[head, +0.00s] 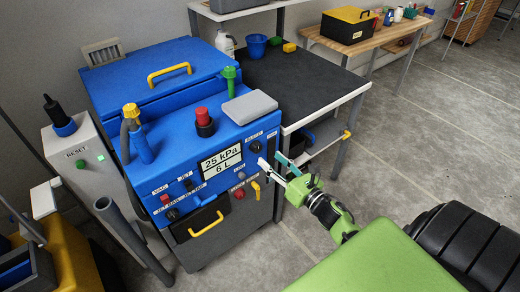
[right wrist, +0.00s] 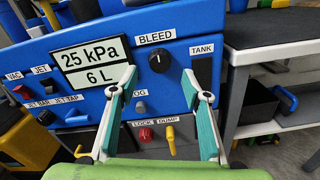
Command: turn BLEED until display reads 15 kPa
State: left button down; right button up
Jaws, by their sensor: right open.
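The blue machine (head: 180,110) stands left of centre in the head view. Its display (head: 222,161) reads 25 kPa and 6 L; the display (right wrist: 91,66) also shows in the right wrist view. The black BLEED knob (right wrist: 159,61) is right of the display, under its BLEED label (right wrist: 155,37), with a pale pointer mark. My right gripper (right wrist: 168,80) is open, its teal-padded fingers apart, pointing at the panel. In the head view the right gripper (head: 268,162) is close to the panel's right side, near the BLEED knob (head: 256,147). I cannot tell the remaining gap. My left gripper is not in view.
Below BLEED are a grey knob (right wrist: 140,108), a red LOCK knob (right wrist: 145,134) and a yellow DUMP lever (right wrist: 171,140). A TANK label (right wrist: 202,49) is to the right. A dark-topped table (head: 290,85) stands beside the machine. The floor (head: 430,130) at right is clear.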

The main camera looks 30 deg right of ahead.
aim_at(259, 149)
jog(key=w, duration=0.6)
jog(key=shift+w+a, duration=0.25)
jog(key=shift+w, duration=0.05)
jog(key=c, duration=1.1)
